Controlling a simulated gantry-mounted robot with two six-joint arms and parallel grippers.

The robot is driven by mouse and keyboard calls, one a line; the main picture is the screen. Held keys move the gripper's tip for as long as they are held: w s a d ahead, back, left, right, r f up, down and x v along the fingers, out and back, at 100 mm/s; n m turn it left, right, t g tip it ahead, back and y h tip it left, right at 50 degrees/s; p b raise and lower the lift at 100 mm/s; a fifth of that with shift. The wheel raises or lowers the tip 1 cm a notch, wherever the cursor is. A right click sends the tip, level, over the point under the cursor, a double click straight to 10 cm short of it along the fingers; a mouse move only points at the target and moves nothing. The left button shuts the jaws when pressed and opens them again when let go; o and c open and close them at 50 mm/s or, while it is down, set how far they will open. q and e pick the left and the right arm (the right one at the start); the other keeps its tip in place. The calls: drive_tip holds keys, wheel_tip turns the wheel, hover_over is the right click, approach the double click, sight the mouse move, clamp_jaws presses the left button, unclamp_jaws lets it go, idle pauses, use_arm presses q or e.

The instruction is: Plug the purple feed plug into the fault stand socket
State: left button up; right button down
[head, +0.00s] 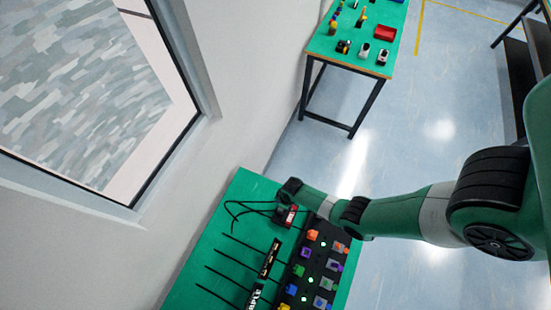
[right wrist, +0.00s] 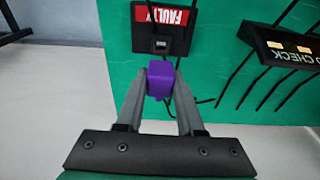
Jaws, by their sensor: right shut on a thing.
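The purple feed plug (right wrist: 160,82) is held between the fingertips of my right gripper (right wrist: 160,85) in the right wrist view. The black fault stand (right wrist: 140,38), with a red FAULT label (right wrist: 175,17), is just beyond the plug. Its small grey-edged socket (right wrist: 160,43) shows above the plug in the picture, with a short gap between them. In the head view the fault stand's red label (head: 291,216) shows beside my right wrist, which hides the plug. My left gripper is in neither view.
The green table (head: 232,206) carries black cables and a dark panel (head: 314,262) with several coloured plugs and green lights. A black CHECK stand (right wrist: 285,45) is right of the fault stand. Another green table (head: 345,28) with small items stands farther off.

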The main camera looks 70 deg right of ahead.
drive_tip(key=shift+f, duration=0.15)
wheel_tip(320, 180, down, 6)
drive_tip(key=b, duration=0.5)
drive_tip(key=shift+w+r+b, duration=0.1)
drive_tip(key=shift+r+b, duration=0.1)
drive_tip(key=shift+b, duration=0.15)
drive_tip(key=shift+f+b, duration=1.3)
idle(0.8)
drive_tip(key=c, duration=1)
unclamp_jaws()
drive_tip(key=o, duration=0.6)
drive_tip(key=shift+c, duration=0.2)
drive_tip(key=shift+r, duration=0.1)
